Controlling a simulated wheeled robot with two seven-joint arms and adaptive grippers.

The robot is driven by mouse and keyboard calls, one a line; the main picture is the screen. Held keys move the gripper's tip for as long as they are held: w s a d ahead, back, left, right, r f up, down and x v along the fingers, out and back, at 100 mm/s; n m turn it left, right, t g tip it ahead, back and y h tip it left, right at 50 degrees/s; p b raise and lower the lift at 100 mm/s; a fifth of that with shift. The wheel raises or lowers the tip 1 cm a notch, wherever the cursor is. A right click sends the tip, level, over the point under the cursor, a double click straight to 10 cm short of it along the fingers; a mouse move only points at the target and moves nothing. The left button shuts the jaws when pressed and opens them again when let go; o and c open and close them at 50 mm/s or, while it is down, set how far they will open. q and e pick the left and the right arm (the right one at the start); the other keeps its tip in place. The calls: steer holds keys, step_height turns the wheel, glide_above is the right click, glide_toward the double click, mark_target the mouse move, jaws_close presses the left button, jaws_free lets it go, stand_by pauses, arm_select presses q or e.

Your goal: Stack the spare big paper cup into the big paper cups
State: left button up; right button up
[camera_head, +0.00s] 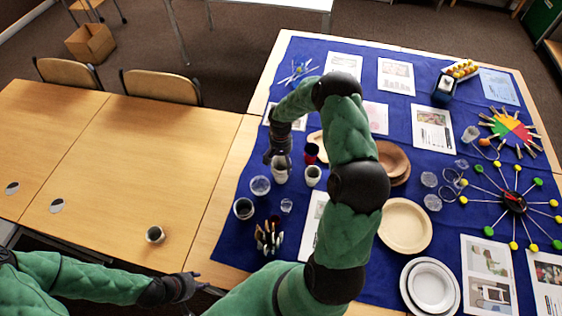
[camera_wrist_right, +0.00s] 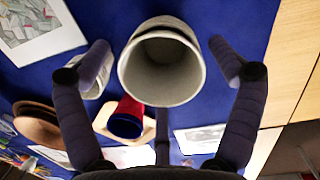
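My right gripper (camera_head: 279,152) is over the blue cloth, pointing down above a pale paper cup (camera_head: 280,174). In the right wrist view this cup (camera_wrist_right: 160,82) sits upright, mouth toward the camera, between my open fingers with a gap on each side; an inner rim shows in its mouth. A second white cup (camera_head: 313,175) stands close by on the cloth and is partly hidden behind a finger in the wrist view.
Plates (camera_head: 404,226) lie right of my arm. The wooden table (camera_head: 110,160) at left is mostly bare.

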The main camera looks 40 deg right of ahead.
steer(key=shift+r+p, duration=0.5)
steer(key=shift+r, duration=0.05)
step_height(320, 180, up, 12)
steer(key=w, duration=0.1)
steer(key=shift+w+d+p, duration=0.15)
steer(key=shift+d+p, duration=0.25)
steer(key=shift+d, duration=0.05)
